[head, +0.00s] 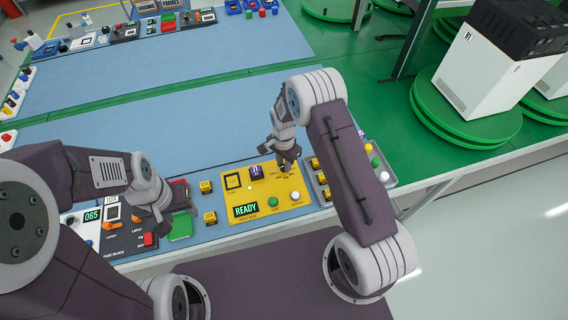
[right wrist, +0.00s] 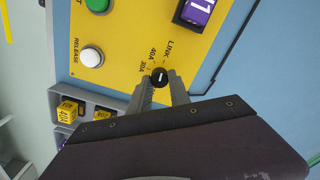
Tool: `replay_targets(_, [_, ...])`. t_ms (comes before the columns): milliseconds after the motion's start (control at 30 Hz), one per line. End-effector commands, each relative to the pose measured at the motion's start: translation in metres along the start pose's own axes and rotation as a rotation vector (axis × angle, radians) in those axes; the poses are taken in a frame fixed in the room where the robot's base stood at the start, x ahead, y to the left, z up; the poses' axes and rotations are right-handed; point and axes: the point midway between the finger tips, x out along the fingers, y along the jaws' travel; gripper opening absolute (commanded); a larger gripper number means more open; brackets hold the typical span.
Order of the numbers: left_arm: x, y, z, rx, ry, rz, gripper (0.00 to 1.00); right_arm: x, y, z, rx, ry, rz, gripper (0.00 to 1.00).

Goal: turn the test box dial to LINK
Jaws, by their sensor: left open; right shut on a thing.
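The yellow test box (head: 258,192) lies on the near bench edge, its display (head: 246,210) reading READY. In the right wrist view, the panel (right wrist: 120,30) shows a small black dial (right wrist: 158,77) with a white pointer mark. The printed labels LINK, 40A and 30A lie beside it; I cannot tell exactly which one the mark points to. My right gripper (head: 287,168) reaches down onto the box's right part; its fingers (right wrist: 160,84) are shut on the dial. My left gripper (head: 166,210) is open, left of the box, over a green-topped unit (head: 181,226).
The box carries a purple block (head: 256,172), a green button (head: 272,202) and a white RELEASE button (head: 295,196). Loose yellow blocks (head: 210,218) lie left of it. A grey tray (head: 388,178) adjoins on the right.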

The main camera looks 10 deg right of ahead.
Motion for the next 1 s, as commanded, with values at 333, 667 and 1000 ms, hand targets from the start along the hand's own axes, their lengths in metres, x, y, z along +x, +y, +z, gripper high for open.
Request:
replay_targets(333, [0.0006,0.0000,0.0001,0.000,0.000,0.000,0.48,0.0003,0.0008,0.0009,0.107,-0.003,0.002,0.00])
replay_targets(667, [0.0006,0.0000,0.0000,0.000,0.000,0.000,0.48,0.0004,0.0008,0.0010,0.120,-0.003,0.002,0.00])
replay_targets(1000, [0.0006,0.0000,0.0001,0.000,0.000,0.000,0.48,0.0003,0.0006,0.0007,0.119,-0.002,0.002,0.45])
